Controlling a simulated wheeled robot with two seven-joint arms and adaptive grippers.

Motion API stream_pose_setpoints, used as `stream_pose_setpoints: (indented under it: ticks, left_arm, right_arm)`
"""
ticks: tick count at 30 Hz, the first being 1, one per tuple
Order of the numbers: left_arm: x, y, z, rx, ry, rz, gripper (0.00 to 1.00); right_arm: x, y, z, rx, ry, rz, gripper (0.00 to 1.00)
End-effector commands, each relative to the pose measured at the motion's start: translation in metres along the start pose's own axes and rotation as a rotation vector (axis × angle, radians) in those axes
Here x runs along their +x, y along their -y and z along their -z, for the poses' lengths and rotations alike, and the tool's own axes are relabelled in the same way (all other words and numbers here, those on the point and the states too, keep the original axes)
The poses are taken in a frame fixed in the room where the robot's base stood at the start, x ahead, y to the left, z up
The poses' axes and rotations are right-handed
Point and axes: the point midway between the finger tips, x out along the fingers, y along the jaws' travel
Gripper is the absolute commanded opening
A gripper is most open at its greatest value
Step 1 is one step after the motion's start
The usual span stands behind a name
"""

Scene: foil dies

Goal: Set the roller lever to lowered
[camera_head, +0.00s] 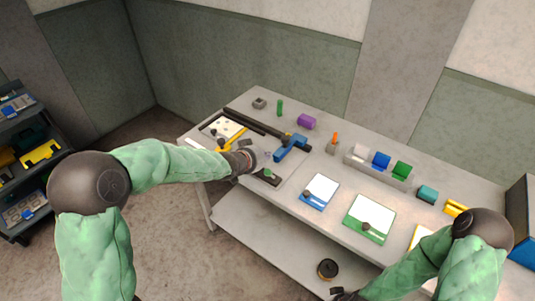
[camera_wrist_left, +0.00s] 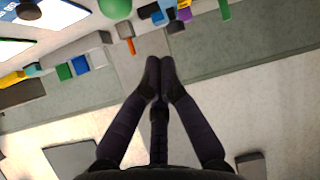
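The foil press on the table has a long black bar (camera_head: 255,123) with a blue part (camera_head: 290,147) at its right end. A small green knob (camera_head: 268,173) sits by a dark strip in front of it. A green ball (camera_wrist_left: 115,7) shows at the top edge of the left wrist view; I cannot tell which part is the roller lever. My left gripper (camera_head: 252,156) is over the press area, close behind the green knob. In the left wrist view its fingertips (camera_wrist_left: 162,62) are together with nothing between them. My right gripper (camera_head: 345,294) is low at the bottom edge, mostly cut off.
Blue (camera_head: 319,192) and green (camera_head: 369,219) framed plates lie on the table front. A grey tray (camera_head: 377,172) holds white, blue and green blocks. A shelf cart (camera_head: 22,165) stands at left.

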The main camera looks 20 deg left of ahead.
Motion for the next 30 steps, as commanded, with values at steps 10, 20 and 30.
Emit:
stream_pose_setpoints:
  ticks: [10,20,30]
  left_arm:
    - [-0.058,0.001,-0.003,-0.001,-0.002,0.001,0.00]
    - [-0.067,0.001,-0.006,0.000,-0.001,0.000,0.00]
    - [-0.067,0.001,-0.005,0.000,-0.002,0.000,0.00]
  right_arm:
    - [-0.021,0.007,-0.001,0.000,0.001,0.000,0.40]
    - [-0.024,0.008,-0.001,0.000,0.001,0.000,0.40]
    - [-0.024,0.008,-0.001,0.000,0.001,0.000,0.40]
